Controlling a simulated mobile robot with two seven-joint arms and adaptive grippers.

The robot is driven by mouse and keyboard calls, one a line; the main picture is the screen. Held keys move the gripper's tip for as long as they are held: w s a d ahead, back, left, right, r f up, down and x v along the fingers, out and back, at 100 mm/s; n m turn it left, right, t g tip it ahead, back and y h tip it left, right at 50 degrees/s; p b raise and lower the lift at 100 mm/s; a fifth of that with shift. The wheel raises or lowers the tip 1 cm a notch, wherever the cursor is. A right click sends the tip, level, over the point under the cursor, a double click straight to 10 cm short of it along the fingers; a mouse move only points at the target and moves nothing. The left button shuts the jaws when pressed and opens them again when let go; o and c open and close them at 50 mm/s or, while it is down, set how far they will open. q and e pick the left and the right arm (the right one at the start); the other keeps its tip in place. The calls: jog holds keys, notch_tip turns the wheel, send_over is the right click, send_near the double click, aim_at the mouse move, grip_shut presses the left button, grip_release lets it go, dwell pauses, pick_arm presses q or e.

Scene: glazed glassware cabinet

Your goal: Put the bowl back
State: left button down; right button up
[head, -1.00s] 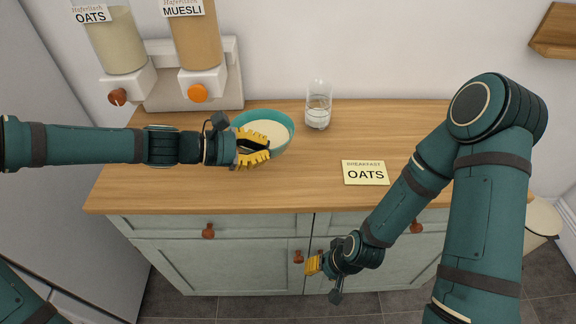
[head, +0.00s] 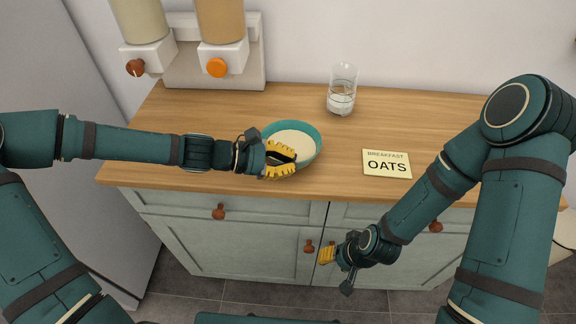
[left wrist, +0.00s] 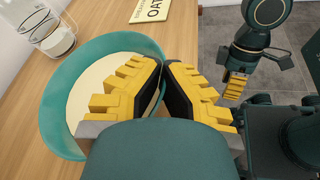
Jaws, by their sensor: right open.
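The teal bowl (head: 314,158) with pale, creamy contents is near the front of the wooden counter, left of the card. I cannot tell whether it rests on the counter or hangs just above it. My left gripper (head: 281,158) is shut on its near rim; in the left wrist view the yellow fingers (left wrist: 163,72) pinch the rim of the bowl (left wrist: 52,112). The fingers hide part of the rim. My right gripper (head: 327,255) is open and empty, low in front of the cabinet doors.
The white dispenser stand (head: 215,68) is at the back left, with an orange knob (head: 217,67) and a brown knob (head: 135,67). A glass (head: 342,91) with a little liquid stands behind the bowl. The OATS card (head: 387,164) lies to the right. The counter's (head: 440,120) back right is clear.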

pick_arm(q)
jog(key=shift+f, duration=0.4)
jog(key=shift+f, duration=0.15)
jog(key=c, duration=1.1)
grip_release()
jog(key=shift+c, duration=0.2)
jog(key=shift+a+r, duration=0.15)
jog(key=shift+r, duration=0.05)
jog(key=p+v, duration=0.3)
jog(key=v, duration=0.7)
jog(key=shift+a, duration=0.15)
jog(key=shift+s+a+r, duration=0.25)
jog(key=shift+a, duration=0.4)
